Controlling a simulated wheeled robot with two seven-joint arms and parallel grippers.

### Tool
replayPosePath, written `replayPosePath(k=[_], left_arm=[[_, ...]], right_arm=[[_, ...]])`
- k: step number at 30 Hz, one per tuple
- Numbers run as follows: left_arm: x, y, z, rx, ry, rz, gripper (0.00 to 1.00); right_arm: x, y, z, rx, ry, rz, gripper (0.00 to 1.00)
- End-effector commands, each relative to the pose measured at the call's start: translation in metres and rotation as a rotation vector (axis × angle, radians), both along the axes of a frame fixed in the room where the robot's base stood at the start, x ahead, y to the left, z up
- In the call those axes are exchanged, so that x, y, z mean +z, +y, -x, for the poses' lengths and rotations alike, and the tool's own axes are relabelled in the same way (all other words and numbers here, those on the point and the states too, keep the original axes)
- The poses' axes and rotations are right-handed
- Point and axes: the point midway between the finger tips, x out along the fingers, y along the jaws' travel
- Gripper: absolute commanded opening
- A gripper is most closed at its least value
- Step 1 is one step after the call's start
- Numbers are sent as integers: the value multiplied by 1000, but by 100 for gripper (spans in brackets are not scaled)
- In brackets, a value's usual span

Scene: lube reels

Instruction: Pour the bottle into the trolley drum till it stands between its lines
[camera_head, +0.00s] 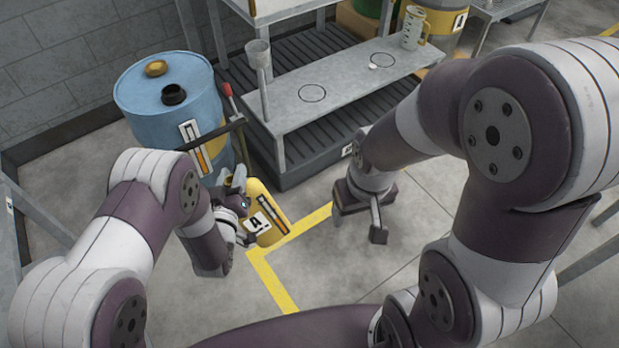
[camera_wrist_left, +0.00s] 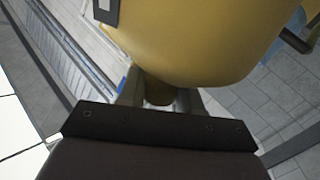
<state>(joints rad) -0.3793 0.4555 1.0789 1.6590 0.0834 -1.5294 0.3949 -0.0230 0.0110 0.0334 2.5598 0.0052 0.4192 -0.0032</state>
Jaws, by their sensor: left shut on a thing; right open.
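The yellow bottle (camera_head: 262,198) has a label marked A and a gauge strip. My left gripper (camera_head: 240,206) is shut on it. In the left wrist view the bottle (camera_wrist_left: 200,40) fills the top, and a narrow part of it sits between my fingers (camera_wrist_left: 158,97). It looks tilted in the head view; its mouth cannot be made out. The blue drum (camera_head: 150,97) stands behind and left of it, with a dark opening (camera_head: 173,94), a brass cap (camera_head: 155,68) and a gauge label (camera_head: 197,148). Its level is too small to read. My right gripper (camera_head: 360,218) is open and empty.
A dark trolley handle bar (camera_head: 212,134) crosses beside the drum. Yellow floor lines (camera_head: 272,282) cross the grey floor, which is open in the middle.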

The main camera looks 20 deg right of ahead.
Motion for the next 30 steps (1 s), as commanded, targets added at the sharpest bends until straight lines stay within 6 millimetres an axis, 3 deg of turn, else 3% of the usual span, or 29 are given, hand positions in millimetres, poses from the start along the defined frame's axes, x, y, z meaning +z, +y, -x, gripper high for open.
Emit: replayPosePath(k=[3,9,15,21,30], left_arm=[[2,-42,5,-85,-50,-70,0],[-1,-105,22,-206,-137,-182,0],[-5,-147,40,-284,-206,-253,0],[-6,-166,50,-318,-239,-284,0],[-7,-167,51,-321,-243,-288,0]], right_arm=[[9,0,0,0,0,0,68],[17,0,0,0,0,0,68],[22,0,0,0,0,0,68],[24,0,0,0,0,0,68],[23,0,0,0,0,0,68]])
